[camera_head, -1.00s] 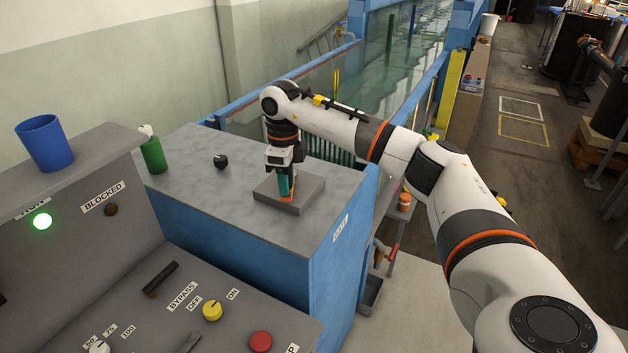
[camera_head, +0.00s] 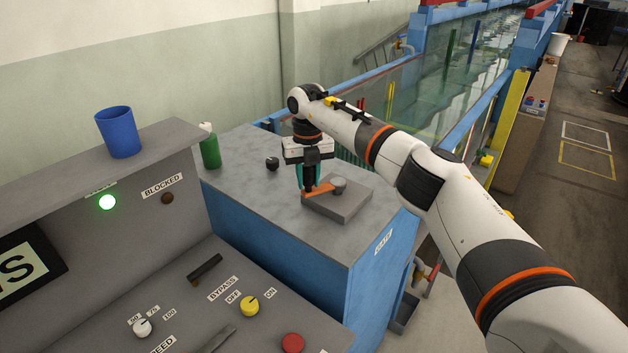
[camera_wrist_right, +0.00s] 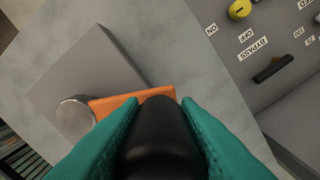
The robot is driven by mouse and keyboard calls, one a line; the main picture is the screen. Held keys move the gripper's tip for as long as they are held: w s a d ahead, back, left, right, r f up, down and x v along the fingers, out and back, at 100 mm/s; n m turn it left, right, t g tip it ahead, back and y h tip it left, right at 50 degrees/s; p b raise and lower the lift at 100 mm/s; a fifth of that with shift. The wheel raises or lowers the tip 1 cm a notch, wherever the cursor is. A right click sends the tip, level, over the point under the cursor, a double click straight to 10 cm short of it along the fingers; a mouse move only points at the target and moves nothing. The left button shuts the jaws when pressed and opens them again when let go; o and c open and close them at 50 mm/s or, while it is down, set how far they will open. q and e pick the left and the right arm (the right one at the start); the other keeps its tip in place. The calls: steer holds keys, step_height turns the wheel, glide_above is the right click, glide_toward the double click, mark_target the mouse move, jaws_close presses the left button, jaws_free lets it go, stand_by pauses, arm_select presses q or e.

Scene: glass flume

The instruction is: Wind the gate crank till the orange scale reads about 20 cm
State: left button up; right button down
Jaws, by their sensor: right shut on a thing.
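The gate crank has an orange arm (camera_head: 322,189) and a silver hub (camera_head: 339,183) on a grey block (camera_head: 345,207) on top of the blue cabinet. Its arm points left from the hub in the head view. My right gripper (camera_head: 309,187) comes down from above at the arm's outer end. In the right wrist view its teal fingers are shut on the crank's black handle (camera_wrist_right: 160,140), with the orange arm (camera_wrist_right: 128,100) and hub (camera_wrist_right: 75,117) beyond. I cannot make out an orange scale in either view. My left gripper is not in view.
A black knob (camera_head: 272,163) and a green bottle (camera_head: 210,150) stand on the cabinet top (camera_head: 255,195). The control desk, with a yellow bypass knob (camera_head: 249,305) and red button (camera_head: 292,343), is at lower left. A blue cup (camera_head: 118,132) stands on its ledge. The glass flume (camera_head: 455,85) lies behind.

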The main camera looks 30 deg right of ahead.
steer(key=shift+w+r+m, duration=0.1)
steer(key=shift+w+m, duration=0.45)
steer(key=shift+m, duration=0.05)
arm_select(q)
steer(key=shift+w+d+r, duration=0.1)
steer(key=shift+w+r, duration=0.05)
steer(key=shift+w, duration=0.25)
arm_select(e)
steer(key=shift+w+d, duration=0.15)
steer(key=shift+w, duration=0.45)
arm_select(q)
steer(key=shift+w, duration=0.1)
arm_select(e)
steer(key=c, duration=1.1)
jaws_free()
steer(key=shift+r+b, duration=0.3)
steer(key=shift+r, duration=0.2)
arm_select(q)
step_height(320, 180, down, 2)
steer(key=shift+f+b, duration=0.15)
steer(key=shift+b, duration=0.6)
arm_select(e)
step_height(320, 180, up, 11)
